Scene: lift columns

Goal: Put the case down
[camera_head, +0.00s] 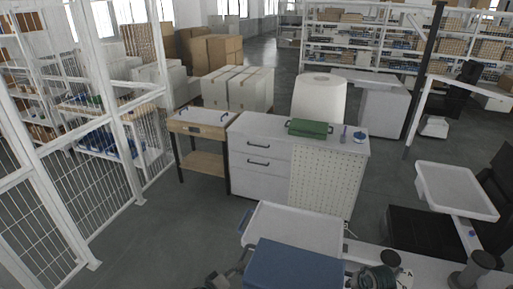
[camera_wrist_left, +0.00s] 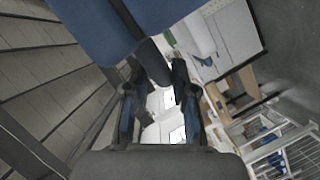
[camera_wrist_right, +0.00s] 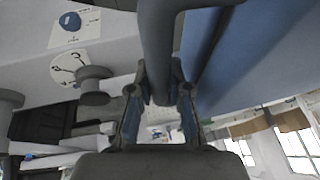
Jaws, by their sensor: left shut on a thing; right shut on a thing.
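The blue case (camera_head: 295,268) is at the bottom middle of the head view, close to my body, with its lower part cut off by the frame. My left gripper (camera_head: 232,276) is at its left side. In the left wrist view the left fingers (camera_wrist_left: 160,88) are shut on a dark handle of the blue case (camera_wrist_left: 85,25). In the right wrist view the right fingers (camera_wrist_right: 160,92) are shut on a grey handle beside the blue case (camera_wrist_right: 255,55). In the head view the right gripper (camera_head: 378,276) is at the case's right side, partly cluttered by arm parts.
A white tray-topped cart (camera_head: 297,228) stands just beyond the case. Behind it is a white cabinet (camera_head: 262,150) with a green box (camera_head: 308,128) on top. A wooden table (camera_head: 203,122) adjoins it on the left. White mesh fencing (camera_head: 85,190) stands left; open floor (camera_head: 165,235) lies between.

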